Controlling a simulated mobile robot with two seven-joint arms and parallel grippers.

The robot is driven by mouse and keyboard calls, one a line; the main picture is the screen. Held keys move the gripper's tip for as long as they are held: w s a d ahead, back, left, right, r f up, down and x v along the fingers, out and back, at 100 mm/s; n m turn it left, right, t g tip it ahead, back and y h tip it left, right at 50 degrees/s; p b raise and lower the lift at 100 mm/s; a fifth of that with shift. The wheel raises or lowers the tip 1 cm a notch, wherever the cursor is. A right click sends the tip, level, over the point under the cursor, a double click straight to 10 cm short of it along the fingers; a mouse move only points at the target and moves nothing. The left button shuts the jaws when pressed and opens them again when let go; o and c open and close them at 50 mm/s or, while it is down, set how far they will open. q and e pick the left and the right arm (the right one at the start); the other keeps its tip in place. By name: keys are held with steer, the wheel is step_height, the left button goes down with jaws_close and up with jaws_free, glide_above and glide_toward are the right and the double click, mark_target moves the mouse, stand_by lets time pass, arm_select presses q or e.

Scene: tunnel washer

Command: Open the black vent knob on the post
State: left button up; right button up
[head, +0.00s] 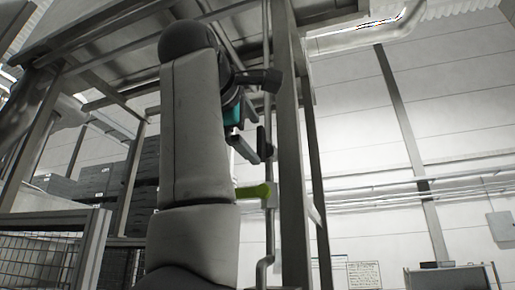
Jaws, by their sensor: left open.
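My left gripper (266,112) is beside the pipe and post, above the green handle. Its dark fingers are apart, one above the other, with no held object visible between them. I cannot tell whether they touch the pipe. My left arm hides much of the area to the left. My right gripper is not in view.
A green handle (254,191) sticks out left from the pipe below my gripper. Dark stacked crates (98,181) and a mesh guard (40,255) stand at the left. A metal frame crosses overhead. A grey cabinet (450,278) stands at the lower right.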

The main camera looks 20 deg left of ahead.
arm_select(q)
steer(key=s+b, duration=0.3)
steer(key=s, duration=0.8)
steer(key=shift+s+a, duration=0.2)
steer(key=shift+a, duration=0.05)
